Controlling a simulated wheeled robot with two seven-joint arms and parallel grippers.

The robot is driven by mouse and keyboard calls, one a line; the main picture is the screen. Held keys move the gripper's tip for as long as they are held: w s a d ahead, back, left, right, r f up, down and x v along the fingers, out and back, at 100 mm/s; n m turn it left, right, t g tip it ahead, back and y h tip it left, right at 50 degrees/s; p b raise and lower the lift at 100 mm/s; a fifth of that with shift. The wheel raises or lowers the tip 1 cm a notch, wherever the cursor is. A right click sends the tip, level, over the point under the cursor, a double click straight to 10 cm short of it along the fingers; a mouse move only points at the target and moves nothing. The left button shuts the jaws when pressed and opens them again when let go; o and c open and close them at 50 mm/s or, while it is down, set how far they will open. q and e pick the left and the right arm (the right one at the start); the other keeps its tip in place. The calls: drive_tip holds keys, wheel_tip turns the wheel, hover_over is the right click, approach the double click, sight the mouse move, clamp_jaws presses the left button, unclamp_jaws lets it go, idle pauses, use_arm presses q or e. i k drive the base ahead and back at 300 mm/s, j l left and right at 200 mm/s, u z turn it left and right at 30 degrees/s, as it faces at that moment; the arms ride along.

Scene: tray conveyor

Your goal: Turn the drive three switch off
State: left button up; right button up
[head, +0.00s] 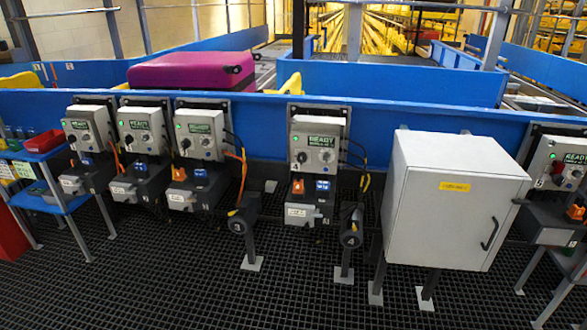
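Several grey drive control boxes with READY displays stand in a row along the blue conveyor side. The third box from the left (200,138) is likely drive three by its place in the row; its number is too small to read surely. It has a lit green lamp, a black knob (186,143) and a grey round knob (207,143). Below it are an orange switch (178,174), a blue connector-like part (200,174) and a grey lower box (181,199). The exact switch positions are too small to tell. Neither of my grippers is in view.
A box marked 4 (317,140) stands right of it. A large pale cabinet (450,215) juts forward further right. Dark post-mounted units (243,218) stand on the black grating floor. A magenta suitcase (190,70) lies on the conveyor. The front grating is clear.

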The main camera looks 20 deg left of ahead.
sight(186, 143)
drive_tip(key=u, duration=1.35)
drive_tip(key=i, duration=0.1)
